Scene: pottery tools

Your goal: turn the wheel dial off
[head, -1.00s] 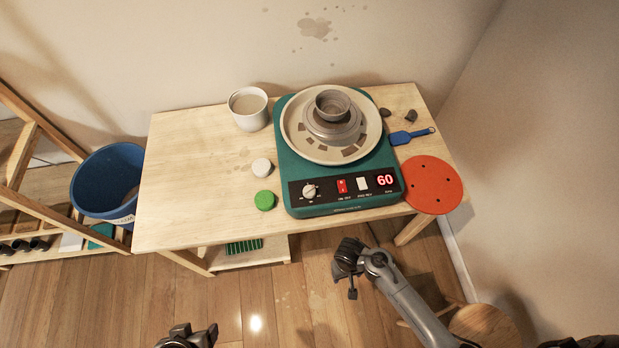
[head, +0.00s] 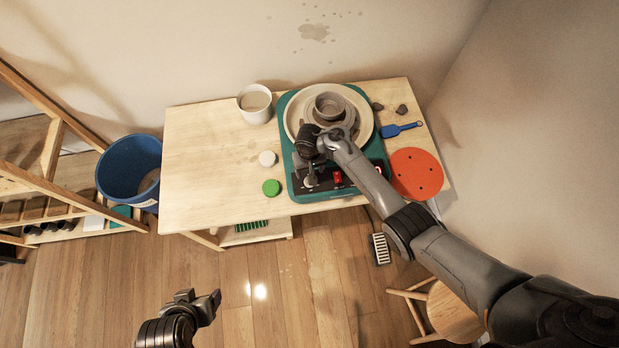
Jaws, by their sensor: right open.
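The green pottery wheel (head: 288,110) stands on the wooden table with a clay pot (head: 329,103) on its round plate (head: 366,124). Its dark front panel (head: 345,188) carries a red switch (head: 337,177) and a red number display, mostly hidden by my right arm. My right gripper (head: 309,179) is open and points down over the panel's left end, where the dial sits. The gripper largely covers the dial, so I cannot tell whether they touch or how the dial is set. My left gripper (head: 200,298) is open and empty, low in front of the table.
A white cup (head: 255,104), a white lid (head: 267,158) and a green lid (head: 271,188) stand left of the wheel. A blue tool (head: 400,130) and an orange disc (head: 416,174) lie right of it. A blue bucket (head: 128,170) stands left. The table's left part is clear.

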